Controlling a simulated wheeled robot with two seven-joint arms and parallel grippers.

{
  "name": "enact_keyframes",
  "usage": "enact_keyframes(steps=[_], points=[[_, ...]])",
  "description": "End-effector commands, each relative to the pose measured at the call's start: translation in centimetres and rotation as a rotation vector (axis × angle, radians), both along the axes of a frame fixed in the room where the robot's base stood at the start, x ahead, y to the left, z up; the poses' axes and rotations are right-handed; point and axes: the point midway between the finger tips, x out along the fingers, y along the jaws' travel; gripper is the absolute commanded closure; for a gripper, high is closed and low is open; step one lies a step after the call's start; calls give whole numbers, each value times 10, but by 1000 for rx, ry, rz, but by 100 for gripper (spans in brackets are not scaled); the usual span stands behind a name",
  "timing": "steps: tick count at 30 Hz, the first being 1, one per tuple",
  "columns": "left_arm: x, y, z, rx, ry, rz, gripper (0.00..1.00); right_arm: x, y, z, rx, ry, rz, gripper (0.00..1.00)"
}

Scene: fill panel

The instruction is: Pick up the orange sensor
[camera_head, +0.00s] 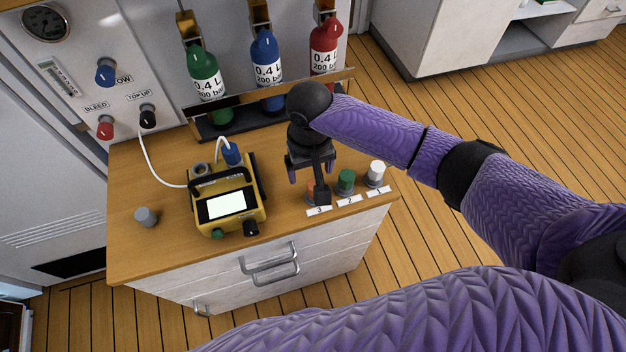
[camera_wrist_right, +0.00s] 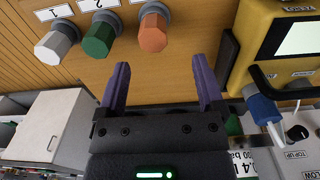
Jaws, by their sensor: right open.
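The orange sensor (camera_wrist_right: 153,36) stands by the label 3 at the front edge of the wooden counter. In the head view only a sliver of it (camera_head: 311,191) shows behind my right gripper (camera_head: 307,178). In the right wrist view my right gripper (camera_wrist_right: 163,82) is open and empty, with its two purple fingers apart. The orange sensor lies beyond the fingertips there, roughly between their lines and a little left of the middle. The fingers do not touch it. My left gripper is not in view.
A green sensor (camera_head: 346,181) and a white one (camera_head: 375,173) stand right of the orange one. A yellow device (camera_head: 247,205) stands to the left, with a grey knob (camera_head: 146,216) beyond it. Green (camera_head: 204,80), blue (camera_head: 266,65) and red (camera_head: 325,50) bottles stand behind.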

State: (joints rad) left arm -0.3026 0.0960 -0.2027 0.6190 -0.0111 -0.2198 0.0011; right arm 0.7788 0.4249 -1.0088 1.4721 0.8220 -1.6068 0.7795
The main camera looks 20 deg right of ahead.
Motion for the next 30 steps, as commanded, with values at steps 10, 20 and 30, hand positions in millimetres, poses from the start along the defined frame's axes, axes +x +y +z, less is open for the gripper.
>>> enact_keyframes(steps=[10,20,30], points=[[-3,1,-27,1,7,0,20,-6,-8,-58,0,-1,0,13],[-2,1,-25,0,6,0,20,-5,-8,-56,0,-2,0,41],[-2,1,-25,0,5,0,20,-5,-8,-56,1,-2,0,100]])
